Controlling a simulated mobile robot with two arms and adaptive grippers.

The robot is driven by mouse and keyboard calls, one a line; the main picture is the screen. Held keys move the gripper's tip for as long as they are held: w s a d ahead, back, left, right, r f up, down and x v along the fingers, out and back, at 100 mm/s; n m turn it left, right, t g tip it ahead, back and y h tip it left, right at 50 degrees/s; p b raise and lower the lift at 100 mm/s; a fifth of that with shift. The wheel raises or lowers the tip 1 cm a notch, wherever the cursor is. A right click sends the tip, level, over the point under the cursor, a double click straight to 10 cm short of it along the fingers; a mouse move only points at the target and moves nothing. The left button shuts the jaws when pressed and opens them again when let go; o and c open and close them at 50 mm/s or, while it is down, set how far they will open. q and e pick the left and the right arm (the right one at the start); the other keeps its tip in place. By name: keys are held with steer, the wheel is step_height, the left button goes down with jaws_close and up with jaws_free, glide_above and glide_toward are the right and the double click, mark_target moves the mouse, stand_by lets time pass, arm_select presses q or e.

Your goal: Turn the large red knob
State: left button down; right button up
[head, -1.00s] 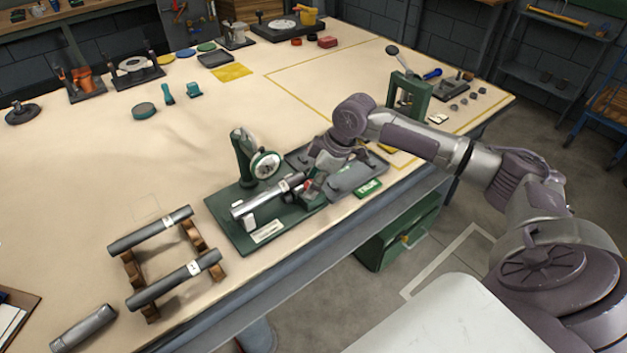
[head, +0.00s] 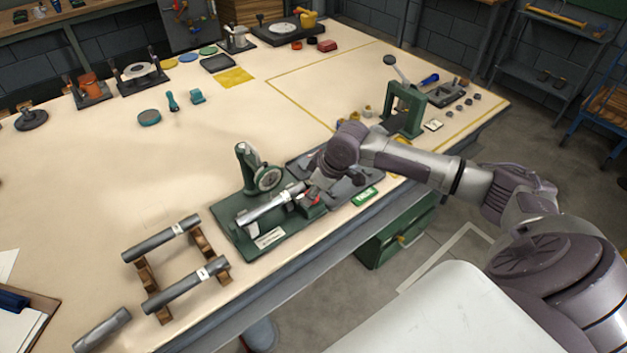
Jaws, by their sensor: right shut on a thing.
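A green measuring fixture (head: 228,237) stands near the table's front edge. It has a dial gauge (head: 269,179) on an upright post and a grey shaft (head: 270,206) lying across it. The red knob (head: 311,198) shows as a small red patch at the shaft's right end, partly hidden by my gripper. My right gripper (head: 312,188) reaches down from the right and is shut on the red knob. Its fingertips are small and partly hidden here. My left gripper is not in view.
Two shafts lie on wooden supports (head: 200,240) at the lower left. A grey tray (head: 365,178) and a green label (head: 364,196) are right of the fixture. A green press (head: 405,112) stands further right. The table's middle left is clear.

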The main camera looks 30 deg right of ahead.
steer(key=m+p, duration=0.1)
steer(key=m+h+p, duration=0.1)
steer(key=p, duration=0.1)
steer(key=shift+a+r+m+p, duration=0.1)
steer(key=shift+r+m+p, duration=0.15)
steer(key=shift+m+p, duration=0.05)
steer(key=shift+f+m+t+p, duration=0.15)
steer(key=shift+m+t+p, duration=0.25)
steer(key=shift+m+p, duration=0.25)
steer(key=o, duration=1.1)
steer(key=shift+o, duration=0.2)
steer(key=a+v, duration=0.1)
steer(key=v, duration=1.1)
steer(key=shift+d, duration=0.3)
